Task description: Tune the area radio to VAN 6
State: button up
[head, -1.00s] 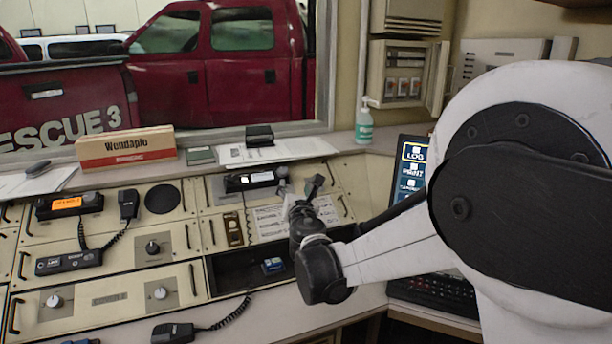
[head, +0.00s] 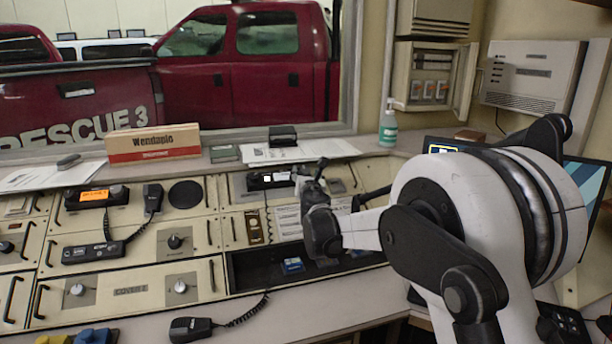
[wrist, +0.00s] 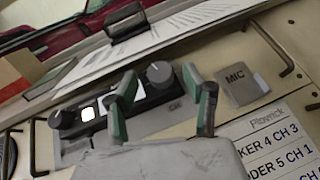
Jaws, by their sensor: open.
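A black radio (head: 271,181) with a small lit display is set in the console's upper middle. In the wrist view the radio shows its pale display (wrist: 122,98), a small knob (wrist: 62,119) at the left and a larger round knob (wrist: 159,74) at the right. My gripper (wrist: 160,80) is open, its two green-sided fingers to either side of the larger knob in the picture. I cannot tell whether they touch it. In the head view my gripper (head: 312,172) is just right of the radio. The display text is unreadable. A card (wrist: 270,140) lists channels, partly cut off.
A second radio (head: 95,196) with an orange display and a corded handset (head: 152,197) sits at the left. A MIC plate (wrist: 241,83) lies right of the knob. Papers (head: 300,151) lie behind the console. A dark open recess (head: 250,270) holds a blue item (head: 292,265).

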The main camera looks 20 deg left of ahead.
jog(key=shift+w+a, duration=0.2)
jog(key=shift+w, duration=0.35)
jog(key=c, duration=1.1)
